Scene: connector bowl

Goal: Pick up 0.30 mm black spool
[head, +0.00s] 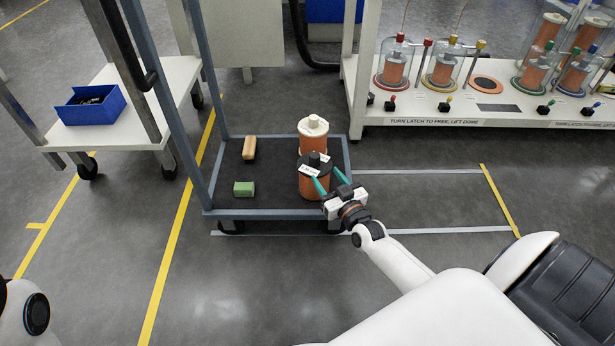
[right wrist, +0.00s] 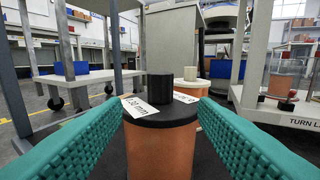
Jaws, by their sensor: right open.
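The black-topped spool (head: 313,180) stands upright on the cart's dark deck, with copper-coloured winding and a black knob on top. In the right wrist view the same spool (right wrist: 160,140) is straight ahead, with a white tag reading about "0.30 mm" on its black flange. My right gripper (head: 326,184) is open, its teal fingers reaching towards the spool from the lower right. In the right wrist view one finger is on each side of the spool, with no clear contact. A white-topped spool (head: 313,135) stands just behind it. My left gripper is not in view.
The cart (head: 270,212) also carries a wooden block (head: 249,148) and a green block (head: 244,189). A white bench (head: 440,117) with domed spools stands at the back right. A blue bin (head: 92,105) sits on a side table at left. Floor right of the cart is clear.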

